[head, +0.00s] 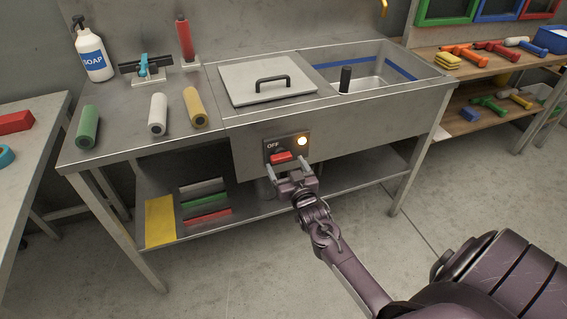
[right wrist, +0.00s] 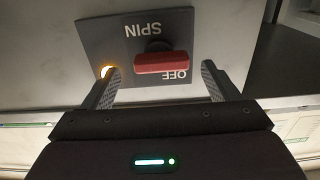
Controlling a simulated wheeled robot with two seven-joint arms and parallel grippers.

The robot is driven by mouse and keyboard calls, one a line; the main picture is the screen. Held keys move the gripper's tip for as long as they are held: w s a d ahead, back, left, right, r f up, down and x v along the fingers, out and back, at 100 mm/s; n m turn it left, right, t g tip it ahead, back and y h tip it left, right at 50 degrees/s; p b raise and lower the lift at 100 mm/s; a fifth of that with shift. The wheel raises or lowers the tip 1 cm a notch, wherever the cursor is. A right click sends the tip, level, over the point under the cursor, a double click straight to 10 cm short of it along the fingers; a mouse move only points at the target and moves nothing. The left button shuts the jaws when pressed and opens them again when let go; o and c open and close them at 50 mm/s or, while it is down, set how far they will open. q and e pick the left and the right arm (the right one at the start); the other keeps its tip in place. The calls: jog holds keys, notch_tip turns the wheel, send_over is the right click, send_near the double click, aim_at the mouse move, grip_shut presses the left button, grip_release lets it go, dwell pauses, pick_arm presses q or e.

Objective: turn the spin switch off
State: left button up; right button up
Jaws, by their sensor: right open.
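The spin switch is a red knob (head: 281,157) on a dark panel (head: 268,142) on the front of the steel sink unit. It also shows in the right wrist view (right wrist: 162,62), with its bar lying across the picture. The panel reads OFF and SPIN, upside down in the wrist view. A round lamp (head: 302,141) on the panel glows yellow. My right gripper (head: 290,169) is open just in front of the panel. In the wrist view its fingers (right wrist: 160,82) stand either side of the knob, with gaps. My left gripper is out of view.
A lidded basin (head: 245,73) and an open basin (head: 400,93) are above the panel. Green, white and yellow rolls (head: 197,107) lie on the worktop at left. A lower shelf (head: 240,213) runs below. The floor in front is clear.

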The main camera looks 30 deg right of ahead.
aim_at(280, 156)
jog(key=shift+x, duration=1.4)
jog(key=shift+a, duration=0.1)
jog(key=c, duration=1)
